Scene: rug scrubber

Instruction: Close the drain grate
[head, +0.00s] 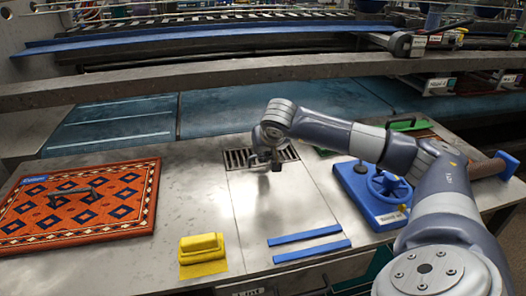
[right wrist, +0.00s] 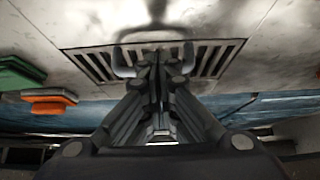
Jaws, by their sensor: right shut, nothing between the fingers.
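The drain grate (head: 238,159) is a dark slotted rectangle in the metal worktop, at the middle of the head view. It spans the upper part of the right wrist view (right wrist: 98,66). Its slots look flush with the worktop, but I cannot tell whether they are open or shut. My right gripper (head: 276,167) is shut and empty, pointing down over the grate's near right part. In the right wrist view its fingers (right wrist: 156,72) cover the grate's middle. A grey bracket-like shape (right wrist: 189,58) shows around the fingertips, perhaps a handle. My left gripper is not in view.
A patterned orange rug (head: 140,190) lies at left. A yellow block (head: 202,246) and two blue strips (head: 305,234) lie in front. A blue base with a handwheel (head: 352,182) stands right, near my forearm.

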